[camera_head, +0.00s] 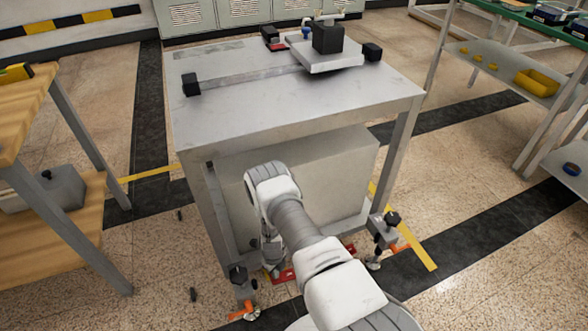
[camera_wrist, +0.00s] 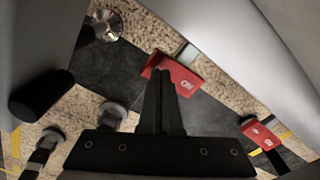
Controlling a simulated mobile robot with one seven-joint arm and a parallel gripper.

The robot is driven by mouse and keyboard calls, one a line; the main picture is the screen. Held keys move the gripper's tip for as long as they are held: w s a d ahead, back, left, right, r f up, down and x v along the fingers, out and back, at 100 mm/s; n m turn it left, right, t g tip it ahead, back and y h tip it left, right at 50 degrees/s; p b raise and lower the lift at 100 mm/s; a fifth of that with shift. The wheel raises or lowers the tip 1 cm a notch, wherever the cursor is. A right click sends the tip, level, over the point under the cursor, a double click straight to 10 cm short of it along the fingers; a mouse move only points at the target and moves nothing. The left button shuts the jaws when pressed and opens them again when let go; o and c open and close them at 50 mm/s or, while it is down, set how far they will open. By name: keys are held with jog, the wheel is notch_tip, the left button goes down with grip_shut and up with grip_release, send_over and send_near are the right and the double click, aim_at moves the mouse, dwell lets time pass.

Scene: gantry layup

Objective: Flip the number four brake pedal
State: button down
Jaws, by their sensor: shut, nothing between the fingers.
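A red brake pedal (camera_wrist: 178,76) with a white mark lies just beyond my fingertips in the wrist view; the fingers overlap its left edge. I cannot tell whether they touch it. A second red pedal (camera_wrist: 262,134) shows at the lower right. My gripper (camera_wrist: 158,58) is shut and empty. In the head view it is low beside the table base, largely behind my arm, near a red pedal (camera_head: 284,276). Another red pedal (camera_head: 350,249) is partly hidden by my arm. Orange pedals show at the front left foot (camera_head: 243,313) and right foot (camera_head: 400,246). No pedal number is readable.
The grey metal table (camera_head: 300,105) stands over its base, with legs and feet close around my gripper. A black knob (camera_wrist: 42,94) is at the left of the wrist view. A wooden bench (camera_head: 50,235) stands left, and a shelf rack (camera_head: 500,70) right.

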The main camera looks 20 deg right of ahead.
jog(key=shift+f+b, duration=0.6)
jog(key=shift+f, duration=0.3)
jog(key=shift+r+p, duration=2.25)
jog(key=shift+r, duration=1.35)
jog(key=shift+s, duration=0.15)
